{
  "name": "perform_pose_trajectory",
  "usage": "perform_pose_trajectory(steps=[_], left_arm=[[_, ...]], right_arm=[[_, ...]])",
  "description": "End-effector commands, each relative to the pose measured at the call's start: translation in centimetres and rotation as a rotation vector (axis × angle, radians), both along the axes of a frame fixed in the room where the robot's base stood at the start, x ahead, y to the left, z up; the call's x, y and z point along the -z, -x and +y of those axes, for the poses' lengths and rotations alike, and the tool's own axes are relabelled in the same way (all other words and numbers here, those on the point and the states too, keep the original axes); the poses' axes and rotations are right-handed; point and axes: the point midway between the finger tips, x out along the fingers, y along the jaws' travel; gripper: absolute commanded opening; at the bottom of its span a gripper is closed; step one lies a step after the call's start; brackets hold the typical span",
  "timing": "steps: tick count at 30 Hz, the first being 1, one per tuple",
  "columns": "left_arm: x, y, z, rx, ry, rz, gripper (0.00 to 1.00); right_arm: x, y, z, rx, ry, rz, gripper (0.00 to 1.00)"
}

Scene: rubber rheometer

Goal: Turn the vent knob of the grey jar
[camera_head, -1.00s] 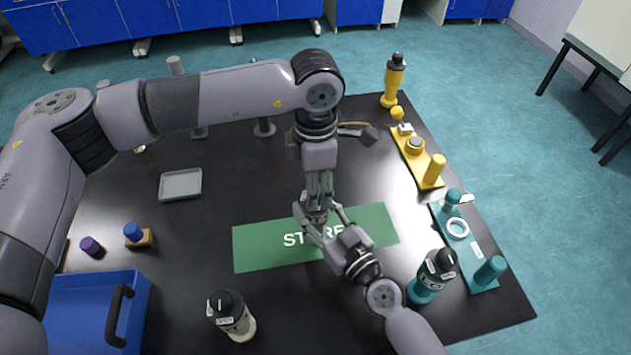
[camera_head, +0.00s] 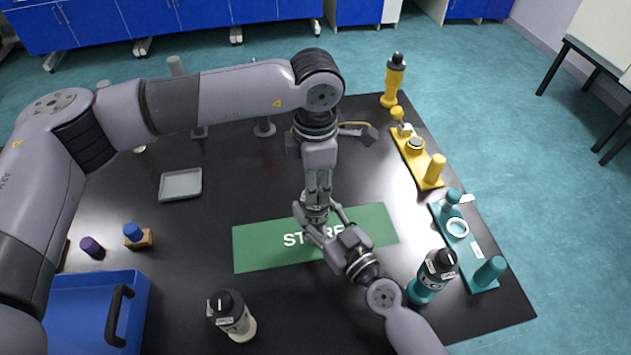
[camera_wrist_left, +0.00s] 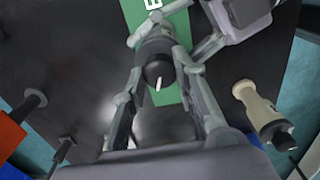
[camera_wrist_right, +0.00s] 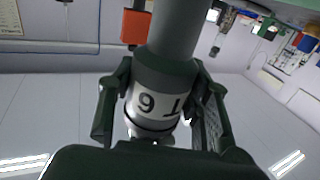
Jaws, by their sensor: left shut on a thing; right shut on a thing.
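The grey jar stands between my two grippers above the green mat (camera_head: 375,222), mostly hidden by them in the head view. In the right wrist view its grey body (camera_wrist_right: 160,85) with a white label band fills the middle. My right gripper (camera_head: 327,232) is shut around the body from the front right. The jar's black vent knob (camera_wrist_left: 158,70) with a white pointer line shows in the left wrist view; the line is slightly tilted. My left gripper (camera_head: 316,207) reaches down from above, its fingers on both sides of the knob, shut on it.
A cream jar (camera_head: 238,325) stands at the front and a teal jar (camera_head: 425,288) at the front right. Yellow (camera_head: 415,160) and teal (camera_head: 478,270) fixture plates line the right edge. A blue bin (camera_head: 75,290) is at left. A grey tray (camera_head: 180,184) lies back left.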

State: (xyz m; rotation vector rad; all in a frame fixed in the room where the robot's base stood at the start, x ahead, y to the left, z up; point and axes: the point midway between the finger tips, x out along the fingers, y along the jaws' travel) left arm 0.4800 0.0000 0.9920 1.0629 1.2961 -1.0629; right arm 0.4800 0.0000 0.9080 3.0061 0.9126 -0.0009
Motion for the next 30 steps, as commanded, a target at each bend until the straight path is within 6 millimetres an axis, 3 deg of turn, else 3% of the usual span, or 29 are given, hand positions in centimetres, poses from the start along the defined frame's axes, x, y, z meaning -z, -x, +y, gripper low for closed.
perform_pose_trajectory(steps=[11, 30], left_arm=[[-0.04, 0.01, -0.05, -0.098, 0.001, 0.001, 0.00], [-0.02, -0.01, -0.06, -0.667, 0.001, 0.000, 0.00]], right_arm=[[0.05, 0.00, -0.01, 0.000, 0.001, 0.001, 0.12], [0.06, 0.02, 0.01, -0.001, 0.001, 0.000, 0.12]])
